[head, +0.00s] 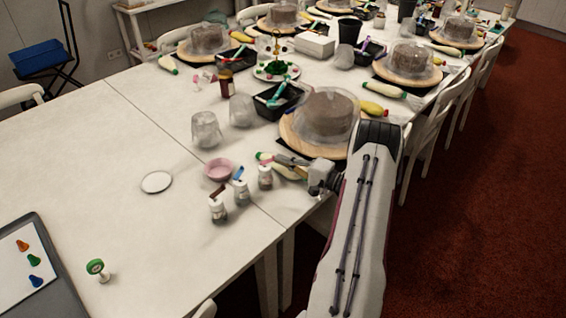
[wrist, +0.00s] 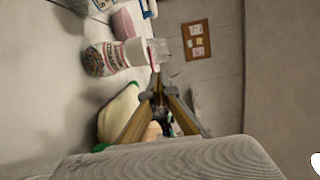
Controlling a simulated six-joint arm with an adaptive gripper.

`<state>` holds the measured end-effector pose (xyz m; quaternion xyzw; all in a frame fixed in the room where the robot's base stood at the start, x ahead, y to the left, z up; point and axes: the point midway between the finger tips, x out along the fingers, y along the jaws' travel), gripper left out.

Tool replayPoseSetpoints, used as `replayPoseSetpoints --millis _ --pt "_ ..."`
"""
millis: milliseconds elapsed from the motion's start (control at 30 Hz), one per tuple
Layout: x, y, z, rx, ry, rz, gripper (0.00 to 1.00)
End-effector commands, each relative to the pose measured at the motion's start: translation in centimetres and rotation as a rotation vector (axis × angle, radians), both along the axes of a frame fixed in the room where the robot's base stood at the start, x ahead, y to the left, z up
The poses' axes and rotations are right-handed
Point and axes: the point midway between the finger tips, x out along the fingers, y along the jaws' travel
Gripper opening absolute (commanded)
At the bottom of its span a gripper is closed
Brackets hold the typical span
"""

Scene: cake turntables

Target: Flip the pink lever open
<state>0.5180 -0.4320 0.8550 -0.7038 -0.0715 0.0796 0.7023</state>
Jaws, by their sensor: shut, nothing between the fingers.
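Small sprinkle jars with white tops and coloured levers stand near the table's front edge. The nearest jar to my gripper (head: 279,159) is the right-hand one (head: 265,179). In the wrist view a jar (wrist: 97,59) has a white top (wrist: 137,50) and a thin pink-red lever (wrist: 152,56) across its end. My gripper's fingertips (wrist: 157,72) are together, empty, and close to the lever; I cannot tell whether they touch it. The other jars have a blue lever (head: 238,173) and a dark red lever (head: 215,193).
A pink bowl (head: 219,169) stands behind the jars. A piping bag (wrist: 120,112) lies beside my fingers. A covered cake on a wooden turntable (head: 300,140) stands behind my gripper. The table at left is mostly clear around a white disc (head: 156,182).

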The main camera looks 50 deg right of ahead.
Motion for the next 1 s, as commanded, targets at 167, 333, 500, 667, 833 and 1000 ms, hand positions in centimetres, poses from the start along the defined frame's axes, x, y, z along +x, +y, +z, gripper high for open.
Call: replayPoseSetpoints --millis 167,333,500,667,833,1000 --pt "0.3 -0.3 0.0 0.001 0.000 0.005 0.00" --pt "0.5 -0.5 0.0 0.001 0.000 0.004 0.00" --pt "0.5 -0.5 0.0 0.001 -0.001 0.004 0.00" --pt "0.1 -0.6 0.0 0.001 -0.001 0.003 0.00" --pt "-1.2 -1.0 0.0 0.002 -0.001 0.001 0.00" --pt "-3.3 -1.6 0.0 0.001 0.000 0.001 0.00"
